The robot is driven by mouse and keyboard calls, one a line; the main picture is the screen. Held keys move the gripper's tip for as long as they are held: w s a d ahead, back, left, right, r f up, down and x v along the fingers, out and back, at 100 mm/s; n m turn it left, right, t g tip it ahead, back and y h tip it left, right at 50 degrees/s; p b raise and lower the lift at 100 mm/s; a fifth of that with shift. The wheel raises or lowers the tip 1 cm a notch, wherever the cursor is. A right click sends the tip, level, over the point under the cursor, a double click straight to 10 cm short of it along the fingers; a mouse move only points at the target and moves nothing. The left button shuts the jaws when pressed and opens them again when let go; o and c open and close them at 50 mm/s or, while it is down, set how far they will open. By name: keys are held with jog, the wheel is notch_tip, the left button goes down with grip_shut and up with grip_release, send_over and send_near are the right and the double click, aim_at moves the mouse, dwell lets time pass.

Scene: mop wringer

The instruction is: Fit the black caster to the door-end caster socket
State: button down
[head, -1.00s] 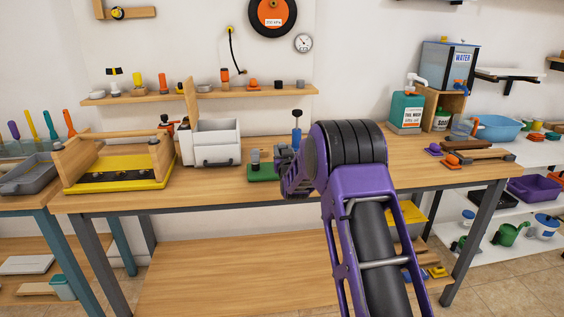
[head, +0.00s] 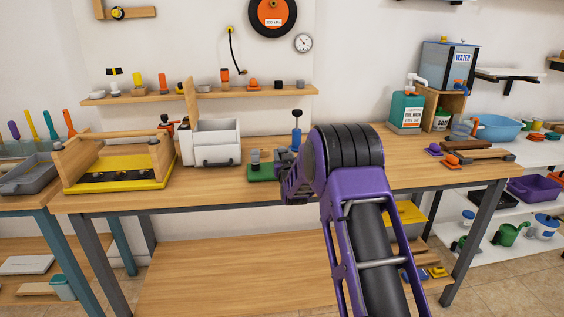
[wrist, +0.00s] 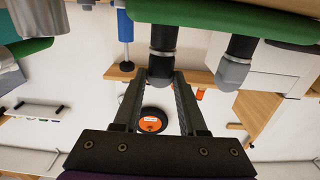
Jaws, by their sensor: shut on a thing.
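In the wrist view, which looks upside down, my gripper (wrist: 163,80) is shut on the rounded dark end of a black post-like piece, which I take for the black caster (wrist: 163,66). A silver band rings this piece, and it meets a green base (wrist: 200,14). A similar black post with a grey cap (wrist: 235,70) stands beside it, apart from my fingers. In the head view, the green base (head: 262,173) is on the workbench, and my gripper (head: 284,166) is at its right side, partly hidden by my arm. I cannot tell which part is the door-end socket.
A blue post with a black knob (wrist: 125,42) stands close beside the gripped piece. A white box (head: 212,142) is left of the green base, and a yellow tray with a wooden frame (head: 118,183) is farther left. Bare bench lies in front of them.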

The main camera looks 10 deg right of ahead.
jog(key=shift+f, duration=0.15)
dwell(0.3)
jog(key=shift+c, duration=1.9)
grip_release()
